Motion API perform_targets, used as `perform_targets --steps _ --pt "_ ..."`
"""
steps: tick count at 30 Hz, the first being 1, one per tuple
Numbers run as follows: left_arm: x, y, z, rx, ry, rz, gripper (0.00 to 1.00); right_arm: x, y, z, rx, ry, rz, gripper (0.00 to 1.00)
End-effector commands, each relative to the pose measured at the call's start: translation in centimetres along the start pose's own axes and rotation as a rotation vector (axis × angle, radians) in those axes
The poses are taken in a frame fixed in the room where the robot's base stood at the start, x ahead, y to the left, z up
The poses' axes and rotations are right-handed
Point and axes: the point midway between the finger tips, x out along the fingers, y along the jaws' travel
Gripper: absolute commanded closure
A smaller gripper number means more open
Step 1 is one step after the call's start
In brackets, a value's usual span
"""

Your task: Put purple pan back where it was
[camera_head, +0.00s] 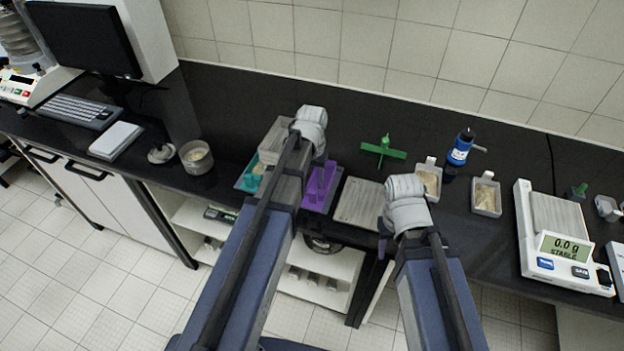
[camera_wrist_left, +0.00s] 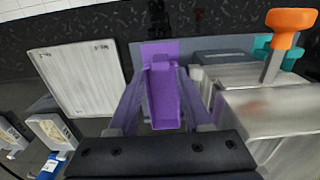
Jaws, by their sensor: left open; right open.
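The purple pan (camera_head: 321,182) stands at the front of the counter, just right of the metal splitter box (camera_head: 275,142), over a flat purple patch (camera_head: 313,206). In the left wrist view the pan (camera_wrist_left: 163,97) lies between the fingers of my left gripper (camera_wrist_left: 160,88), which is open. I cannot tell whether the fingers touch the pan. In the head view my left wrist and arm hide part of the box and the gripper itself. My right gripper (camera_head: 384,226) is open near the counter's front edge, mostly hidden beneath its wrist, and nothing shows in it.
A teal pan (camera_head: 249,178) is left of the box, whose orange handle (camera_wrist_left: 286,28) rises in the wrist view. A flat metal plate (camera_head: 357,204) lies right of the purple pan. A green tool (camera_head: 383,151), sample trays (camera_head: 486,196), a blue bottle (camera_head: 461,147) and a scale (camera_head: 556,218) stand farther right.

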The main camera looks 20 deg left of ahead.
Motion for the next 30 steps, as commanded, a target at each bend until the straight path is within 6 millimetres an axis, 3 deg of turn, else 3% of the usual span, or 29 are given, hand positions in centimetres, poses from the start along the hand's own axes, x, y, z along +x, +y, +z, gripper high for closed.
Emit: perform_targets --steps 1,9,19,23,27,30 --pt "-1.6 0.0 0.0 0.0 0.0 0.0 0.51 -1.6 0.2 0.1 0.0 0.0 0.0 0.5" --pt "-5.4 0.0 0.0 0.0 0.0 0.0 0.51 -5.4 0.5 0.3 0.006 0.0 -0.001 0.5" --pt "-6.2 0.4 0.3 0.006 -0.001 -0.001 0.51 -6.1 0.6 0.4 0.01 0.0 -0.002 0.5" --pt "-6.1 4.2 3.6 0.069 -0.014 -0.017 0.51 -6.1 0.6 0.4 0.01 0.0 -0.002 0.5" --pt "-6.2 9.4 9.1 0.17 -0.032 -0.051 0.51 -6.1 0.6 0.4 0.01 0.0 -0.002 0.5" --pt "-6.2 11.8 12.3 0.229 -0.041 -0.074 0.51 -6.1 0.6 0.4 0.01 0.0 -0.002 0.5"
